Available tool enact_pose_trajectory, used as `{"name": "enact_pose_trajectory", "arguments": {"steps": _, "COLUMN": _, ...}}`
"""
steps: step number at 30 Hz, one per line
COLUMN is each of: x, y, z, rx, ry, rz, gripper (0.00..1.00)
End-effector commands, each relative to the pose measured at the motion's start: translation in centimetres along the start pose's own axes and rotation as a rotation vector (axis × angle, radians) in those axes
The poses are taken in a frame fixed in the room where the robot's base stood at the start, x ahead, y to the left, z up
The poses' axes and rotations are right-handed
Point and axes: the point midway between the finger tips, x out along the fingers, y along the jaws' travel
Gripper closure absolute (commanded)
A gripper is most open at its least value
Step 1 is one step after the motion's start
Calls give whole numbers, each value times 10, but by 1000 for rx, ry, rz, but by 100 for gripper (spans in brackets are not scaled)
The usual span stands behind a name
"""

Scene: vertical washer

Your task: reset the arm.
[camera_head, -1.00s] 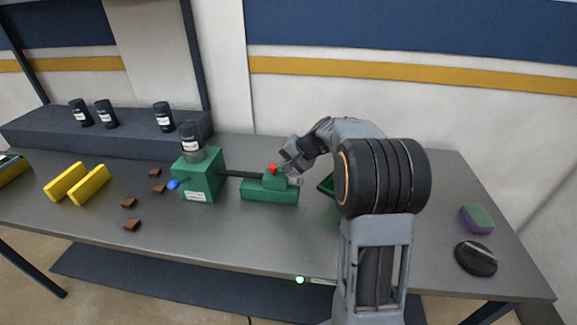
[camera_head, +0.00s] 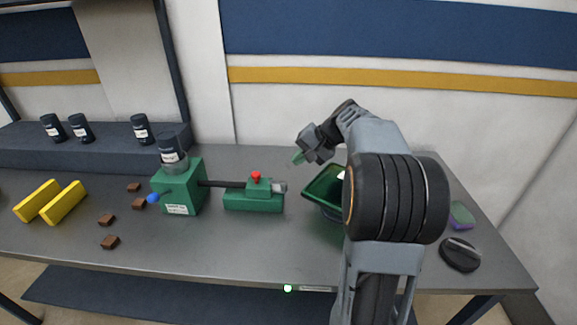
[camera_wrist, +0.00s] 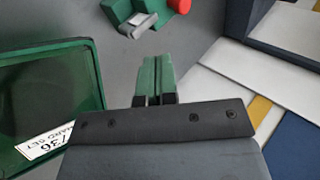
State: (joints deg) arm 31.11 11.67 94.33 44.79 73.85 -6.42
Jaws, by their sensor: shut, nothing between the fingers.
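My gripper (camera_head: 299,157) is raised above the back of the table, between the green machine and the green bin. In the wrist view its green fingers (camera_wrist: 154,78) are pressed together with nothing between them. The green machine (camera_head: 254,200) with a red button (camera_head: 256,176) stands left of and below my gripper; part of it also shows at the top of the wrist view (camera_wrist: 128,12). My gripper is apart from everything around it.
The green bin (camera_head: 318,190) is partly hidden behind my arm; its labelled wall fills the left of the wrist view (camera_wrist: 96,75). A green box with a jar (camera_head: 180,187), brown pieces (camera_head: 110,241) and yellow blocks (camera_head: 63,202) lie left. A sponge (camera_head: 462,215) and black disc (camera_head: 460,254) lie right.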

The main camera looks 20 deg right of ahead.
Motion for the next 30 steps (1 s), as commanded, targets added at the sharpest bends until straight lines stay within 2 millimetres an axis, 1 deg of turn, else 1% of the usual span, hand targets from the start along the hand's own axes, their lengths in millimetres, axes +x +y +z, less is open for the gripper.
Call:
{"name": "enact_pose_trajectory", "arguments": {"steps": 3, "x": -9, "y": 0, "z": 0, "rx": 0, "ry": 1, "rz": 0, "gripper": 100}}
{"name": "enact_pose_trajectory", "arguments": {"steps": 9, "x": -14, "y": 2, "z": -2, "rx": 8, "ry": 13, "rz": 5, "gripper": 100}}
{"name": "enact_pose_trajectory", "arguments": {"steps": 11, "x": -10, "y": 11, "z": -4, "rx": 18, "ry": 26, "rz": 40, "gripper": 100}}
{"name": "enact_pose_trajectory", "arguments": {"steps": 13, "x": -1, "y": 32, "z": 0, "rx": 39, "ry": 25, "rz": 100, "gripper": 100}}
{"name": "enact_pose_trajectory", "arguments": {"steps": 14, "x": 2, "y": 43, "z": 6, "rx": 46, "ry": 25, "rz": 138, "gripper": 100}}
{"name": "enact_pose_trajectory", "arguments": {"steps": 15, "x": 7, "y": 54, "z": 18, "rx": 40, "ry": 27, "rz": 197, "gripper": 100}}
{"name": "enact_pose_trajectory", "arguments": {"steps": 17, "x": 15, "y": 66, "z": 42, "rx": 2, "ry": 25, "rz": 290, "gripper": 100}}
{"name": "enact_pose_trajectory", "arguments": {"steps": 18, "x": 20, "y": 71, "z": 61, "rx": -40, "ry": 21, "rz": 352, "gripper": 100}}
{"name": "enact_pose_trajectory", "arguments": {"steps": 20, "x": 27, "y": 77, "z": 91, "rx": -124, "ry": 20, "rz": 438, "gripper": 100}}
{"name": "enact_pose_trajectory", "arguments": {"steps": 21, "x": 30, "y": 80, "z": 111, "rx": -185, "ry": 20, "rz": 489, "gripper": 100}}
{"name": "enact_pose_trajectory", "arguments": {"steps": 24, "x": 37, "y": 87, "z": 154, "rx": -345, "ry": 20, "rz": 581, "gripper": 100}}
{"name": "enact_pose_trajectory", "arguments": {"steps": 27, "x": 41, "y": 91, "z": 188, "rx": -492, "ry": 23, "rz": 632, "gripper": 100}}
{"name": "enact_pose_trajectory", "arguments": {"steps": 30, "x": 43, "y": 91, "z": 213, "rx": -605, "ry": 26, "rz": 648, "gripper": 100}}
